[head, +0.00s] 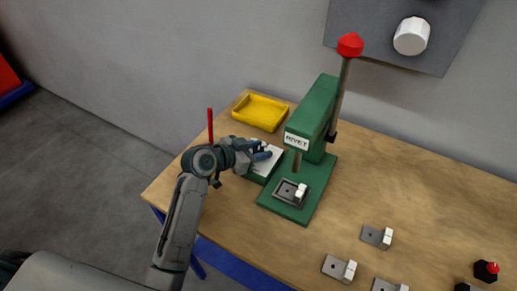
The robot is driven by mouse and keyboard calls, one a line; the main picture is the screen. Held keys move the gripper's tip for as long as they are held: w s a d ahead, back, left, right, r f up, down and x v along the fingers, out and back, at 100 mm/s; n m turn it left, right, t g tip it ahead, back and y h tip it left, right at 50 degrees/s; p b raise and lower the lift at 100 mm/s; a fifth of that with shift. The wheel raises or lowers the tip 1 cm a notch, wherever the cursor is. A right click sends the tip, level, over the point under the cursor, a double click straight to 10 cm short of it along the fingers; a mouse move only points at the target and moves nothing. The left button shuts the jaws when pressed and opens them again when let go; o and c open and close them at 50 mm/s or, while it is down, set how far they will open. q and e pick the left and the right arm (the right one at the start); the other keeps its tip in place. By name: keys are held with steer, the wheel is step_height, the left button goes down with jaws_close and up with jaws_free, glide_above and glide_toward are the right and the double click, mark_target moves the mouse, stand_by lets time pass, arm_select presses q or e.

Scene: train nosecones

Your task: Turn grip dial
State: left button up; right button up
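A white round dial (411,36) is on a dark grey panel on the wall at the top right. I cannot tell whether it is the grip dial. My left gripper (263,151) is over a green box with a pale top (268,160), left of the green rivet press (312,118). Its two fingers look apart, with nothing visible between them. It is far from the white dial. I cannot tell whether it touches the box, as the hand hides part of it. My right gripper is not in view.
The press has a red-knobbed lever (350,45) and a plate with a white block (291,192) on its base. A yellow tray (260,111) is behind. Several metal plates with white blocks (377,236) and a red-topped black piece (486,270) lie at right. The wooden table (420,190) has clear room.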

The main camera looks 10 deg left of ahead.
arm_select(q)
steer(key=c, duration=0.5)
steer(key=shift+c, duration=0.2)
steer(key=m+g+h+b, duration=0.1)
steer(key=b, duration=0.1)
steer(key=m+g+h+b, duration=0.1)
steer(key=m+b, duration=0.1)
steer(key=shift+w+f+g, duration=0.1)
steer(key=shift+f+g, duration=0.15)
steer(key=shift+g, duration=0.15)
steer(key=shift+r+m+g+h+b, duration=0.15)
steer(key=shift+m+g+h+b, duration=0.25)
steer(key=shift+m+h, duration=0.1)
steer(key=shift+r, duration=0.1)
steer(key=o, duration=1)
steer(key=shift+c, duration=0.2)
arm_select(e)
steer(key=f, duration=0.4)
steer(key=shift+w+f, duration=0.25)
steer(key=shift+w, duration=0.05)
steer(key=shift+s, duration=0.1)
